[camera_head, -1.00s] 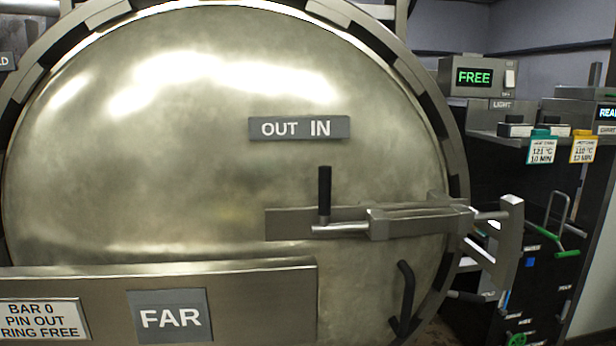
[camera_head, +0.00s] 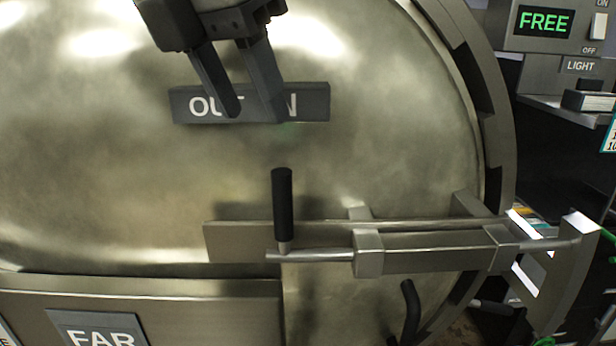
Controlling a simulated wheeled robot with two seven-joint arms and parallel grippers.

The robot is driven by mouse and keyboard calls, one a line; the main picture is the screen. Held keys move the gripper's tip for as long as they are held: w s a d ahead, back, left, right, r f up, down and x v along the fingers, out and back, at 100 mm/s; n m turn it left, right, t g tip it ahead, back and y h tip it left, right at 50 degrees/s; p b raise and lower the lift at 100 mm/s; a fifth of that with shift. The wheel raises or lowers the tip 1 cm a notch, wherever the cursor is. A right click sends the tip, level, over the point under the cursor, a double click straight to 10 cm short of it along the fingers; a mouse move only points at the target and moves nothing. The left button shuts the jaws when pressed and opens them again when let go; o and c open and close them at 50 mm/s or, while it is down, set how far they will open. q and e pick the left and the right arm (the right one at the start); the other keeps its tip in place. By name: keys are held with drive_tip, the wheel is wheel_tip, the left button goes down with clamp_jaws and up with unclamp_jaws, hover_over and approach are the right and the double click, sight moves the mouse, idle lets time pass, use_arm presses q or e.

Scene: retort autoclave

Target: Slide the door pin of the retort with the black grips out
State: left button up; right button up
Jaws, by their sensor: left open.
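The retort's round steel door (camera_head: 130,190) fills most of the head view. The door pin (camera_head: 320,256) is a horizontal metal rod running through guide blocks on the door's right side. Its upright black grip (camera_head: 283,205) stands near the rod's left end. The rod's right end reaches the bracket (camera_head: 563,275) at the door's rim. My left gripper (camera_head: 256,116) is open and empty, above and a little left of the black grip, apart from it. Its fingers point down and partly cover the OUT IN sign (camera_head: 312,101). My right gripper is not in view.
A steel bar with a FAR sign (camera_head: 98,330) crosses the lower left. A control box reading FREE (camera_head: 545,20) stands at upper right, above a shelf. Space between gripper and grip is clear.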

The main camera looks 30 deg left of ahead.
sight(286, 199)
use_arm(q)
drive_tip(key=shift+y, duration=0.4)
drive_tip(key=x, duration=1.4)
drive_tip(key=shift+w+r, duration=0.1)
drive_tip(key=shift+w+f, duration=0.3)
drive_tip(key=shift+f, duration=0.25)
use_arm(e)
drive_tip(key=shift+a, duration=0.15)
